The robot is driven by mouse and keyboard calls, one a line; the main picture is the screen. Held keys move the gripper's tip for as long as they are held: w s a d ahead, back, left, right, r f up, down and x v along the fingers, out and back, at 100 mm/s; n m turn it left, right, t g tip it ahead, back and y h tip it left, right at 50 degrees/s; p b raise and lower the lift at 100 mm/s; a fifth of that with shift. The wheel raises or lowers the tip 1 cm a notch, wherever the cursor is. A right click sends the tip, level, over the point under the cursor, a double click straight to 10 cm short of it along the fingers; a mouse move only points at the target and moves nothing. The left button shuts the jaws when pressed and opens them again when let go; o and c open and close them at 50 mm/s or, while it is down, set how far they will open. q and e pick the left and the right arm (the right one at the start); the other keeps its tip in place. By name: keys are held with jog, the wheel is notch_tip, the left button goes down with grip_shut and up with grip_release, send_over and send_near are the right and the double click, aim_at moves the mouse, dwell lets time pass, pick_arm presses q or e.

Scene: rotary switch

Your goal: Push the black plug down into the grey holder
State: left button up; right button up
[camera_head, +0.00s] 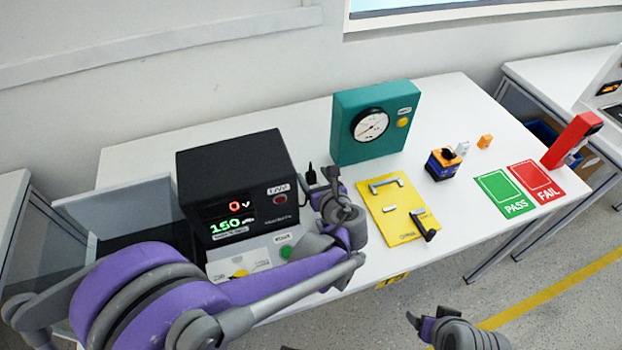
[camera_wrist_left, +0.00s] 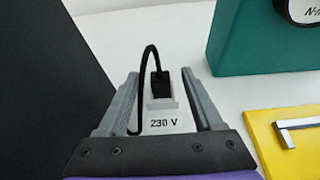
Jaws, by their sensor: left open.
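The black plug (camera_wrist_left: 160,85) stands upright at the grey holder (camera_wrist_left: 160,104) marked 230 V, with a black cable looping from its top to the left. I cannot tell how deep it sits. In the head view the plug (camera_head: 311,176) shows just right of the black meter box, with the holder hidden by my arm. My left gripper (camera_wrist_left: 160,76) is open, one finger on each side of the plug, apart from it. In the head view the left gripper (camera_head: 328,182) is beside the plug. My right gripper (camera_head: 427,322) is low at the bottom edge, away from the table.
The black meter box (camera_head: 235,180) stands close on the left. A teal gauge box (camera_head: 375,120) stands behind, right of the plug. A yellow plate (camera_head: 400,210) with handles lies to the right. Beyond it are a blue-orange block (camera_head: 442,165) and PASS (camera_head: 505,193) and FAIL (camera_head: 537,181) mats.

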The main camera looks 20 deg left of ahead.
pick_arm(q)
jog(key=x, duration=0.2)
jog(key=shift+w+a+f, duration=0.1)
jog(key=shift+w+a, duration=0.1)
jog(key=shift+w, duration=0.05)
grip_shut()
